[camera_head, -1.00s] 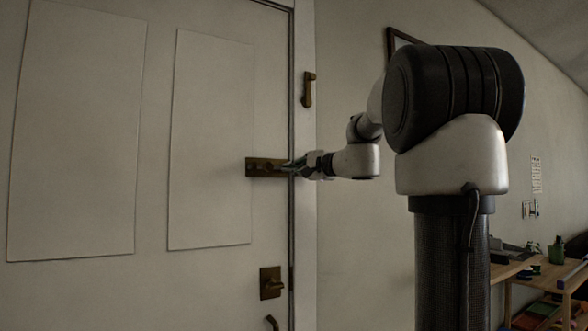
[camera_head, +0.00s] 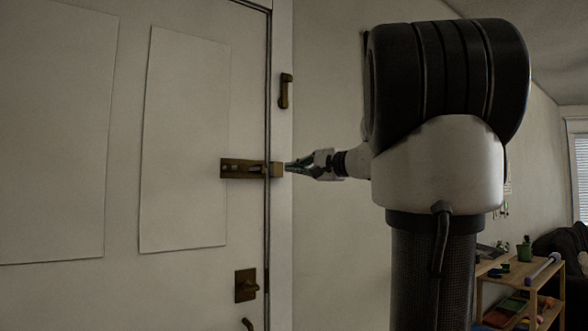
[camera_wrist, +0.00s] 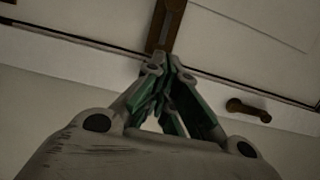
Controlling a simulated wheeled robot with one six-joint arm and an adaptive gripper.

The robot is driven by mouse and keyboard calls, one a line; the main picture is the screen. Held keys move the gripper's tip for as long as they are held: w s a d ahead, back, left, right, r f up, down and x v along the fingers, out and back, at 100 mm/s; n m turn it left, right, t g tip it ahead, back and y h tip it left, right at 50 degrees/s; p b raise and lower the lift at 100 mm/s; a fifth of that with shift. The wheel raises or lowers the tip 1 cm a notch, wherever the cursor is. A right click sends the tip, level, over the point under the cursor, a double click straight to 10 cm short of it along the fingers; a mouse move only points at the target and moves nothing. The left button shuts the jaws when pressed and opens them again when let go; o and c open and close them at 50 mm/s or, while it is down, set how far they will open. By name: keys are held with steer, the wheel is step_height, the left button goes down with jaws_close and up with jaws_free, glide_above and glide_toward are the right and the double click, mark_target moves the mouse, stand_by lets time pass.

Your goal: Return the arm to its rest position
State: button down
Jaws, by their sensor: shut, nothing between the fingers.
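My gripper (camera_head: 287,167) is at the right end of the brass slide bolt (camera_head: 240,169) on the white door (camera_head: 185,140). Its fingers are shut with nothing held. The bolt reaches across the door's edge to a catch (camera_head: 276,170) on the frame. In the wrist view, my gripper (camera_wrist: 163,68) points at the brass bolt (camera_wrist: 165,28), and its green-padded fingertips meet just below it. I cannot tell whether the fingertips touch the catch. My arm is stretched out toward the door, partly hidden behind its own thick upper joint.
A brass fitting (camera_head: 286,91) is on the frame above the bolt. A brass latch (camera_head: 246,285) is lower on the door. A wooden shelf (camera_head: 520,280) with several items, a dark chair (camera_head: 570,262) and a window (camera_head: 579,165) are at the right.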

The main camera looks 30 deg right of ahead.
stand_by(0.3)
steer(key=s+d+f+n+g+h, duration=0.15)
steer(key=s+f+g, duration=0.25)
steer(key=f, duration=0.8)
steer(key=s+a+f+n+g+h, duration=0.1)
steer(key=s+a+f+n+g, duration=0.2)
steer(key=s+f, duration=0.4)
steer(key=s+a+f+n+g+h, duration=0.1)
steer(key=s+a+f+n+g, duration=0.2)
steer(key=s+f+n, duration=0.3)
steer(key=s+a+f+n+g+h, duration=0.1)
steer(key=s+a+f+n+g, duration=0.2)
steer(key=s+f, duration=0.4)
steer(key=shift+s+f+n, duration=0.35)
steer(key=shift+s+n, duration=0.3)
steer(key=shift+s, duration=0.15)
steer(key=shift+a+h, duration=0.1)
steer(key=shift+h, duration=0.15)
